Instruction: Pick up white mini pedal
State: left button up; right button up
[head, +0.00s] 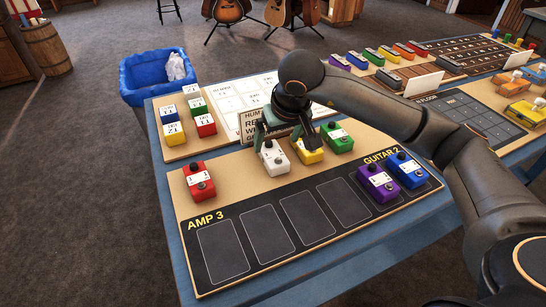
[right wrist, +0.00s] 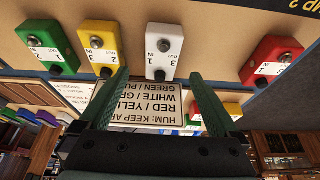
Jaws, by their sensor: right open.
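The white mini pedal (head: 275,161) stands upright on the tan board of the near table, between a red pedal (head: 199,181) and a yellow pedal (head: 308,153). My right gripper (head: 287,138) is open and empty, pointing down above and just behind the white pedal. In the right wrist view the white pedal (right wrist: 163,48) lies ahead, roughly centred between the spread green fingers (right wrist: 160,74), and neither finger visibly touches it. The yellow pedal (right wrist: 101,42) is close to one finger. My left gripper is not in view.
A green pedal (head: 338,138) stands beside the yellow one. Purple (head: 379,184) and blue (head: 407,170) pedals sit on the dark slot panel (head: 282,235), whose other slots are empty. A printed sign (right wrist: 150,103) stands behind the white pedal, close to the gripper.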

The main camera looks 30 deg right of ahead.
aim_at(272, 151)
jog(key=x, duration=0.5)
jog(key=shift+a, duration=0.1)
jog(key=shift+r, duration=0.1)
grip_shut()
dwell(0.6)
